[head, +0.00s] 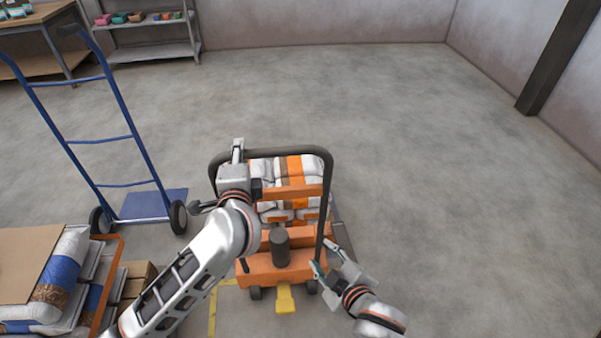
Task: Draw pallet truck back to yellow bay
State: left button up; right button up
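The orange pallet truck (285,268) stands low in the middle of the head view, with a black handle loop (290,151) rising from it. White and orange bags (296,170) show behind the handle. My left gripper (238,152) is at the loop's upper left corner; whether its fingers close on the bar cannot be told. My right gripper (325,258) is by the lower end of the loop's right post, fingers spread; contact is unclear. Yellow floor lines (212,313) of the bay show left of the truck's near end; my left arm hides part of them.
A blue hand truck (133,150) stands at left. A loaded stack with bags (62,275) and cardboard is at lower left, close to my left arm. A shelf (150,22) and workbench are at the back left. The floor to the right is clear up to a dark post (558,55).

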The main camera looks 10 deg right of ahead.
jog(key=w+a+r+n+t+h, duration=0.1)
jog(key=w+a+r+n, duration=0.15)
jog(key=r, duration=0.35)
jog(key=w+a+r+n+t, duration=0.1)
jog(key=w+r+n, duration=0.1)
jog(key=w+r, duration=0.3)
jog(key=n+t+h, duration=0.2)
send_near(299, 153)
jog(key=x, duration=1)
jog(key=shift+w, duration=0.1)
pick_arm(q)
jog(key=shift+c, duration=0.3)
grip_shut()
pick_arm(e)
grip_shut()
